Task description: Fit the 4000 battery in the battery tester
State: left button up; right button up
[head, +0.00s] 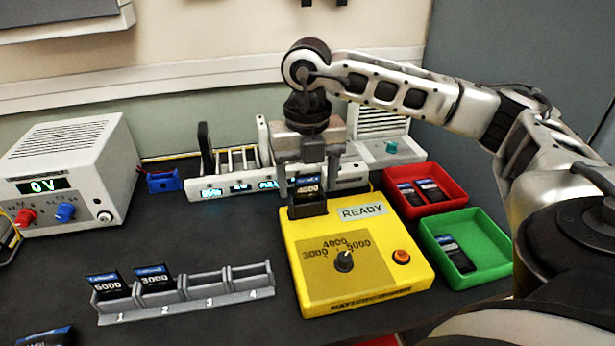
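The yellow battery tester (377,279) stands in the middle of the desk, with a READY display, a dial and an orange button. The 4000 battery (308,187) stands upright at the tester's dark slot (307,208) at its back left; its lower part is hidden, so I cannot tell how deep it sits. My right gripper (311,178) points down over the slot, one finger on each side of the battery. Whether the fingers press on it or stand slightly apart I cannot tell. My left gripper is out of view.
A grey rack (185,304) holds the 5000 battery (110,286) in slot 1 and the 3000 battery (155,280) in slot 2; slots 3 and 4 are empty. A red tray (452,207) and a green tray (494,270) hold phones or batteries. A power supply (75,185) stands left.

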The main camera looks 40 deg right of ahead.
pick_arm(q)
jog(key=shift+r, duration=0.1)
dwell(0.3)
pick_arm(e)
jog(key=shift+r, duration=0.1)
notch_tip(320, 180, up, 9)
jog(key=shift+f+p, duration=0.15)
jog(key=shift+p, duration=0.35)
pick_arm(q)
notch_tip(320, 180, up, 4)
jog(key=p, duration=0.3)
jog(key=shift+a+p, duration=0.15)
jog(key=shift+p, duration=0.25)
pick_arm(e)
notch_tip(320, 180, up, 7)
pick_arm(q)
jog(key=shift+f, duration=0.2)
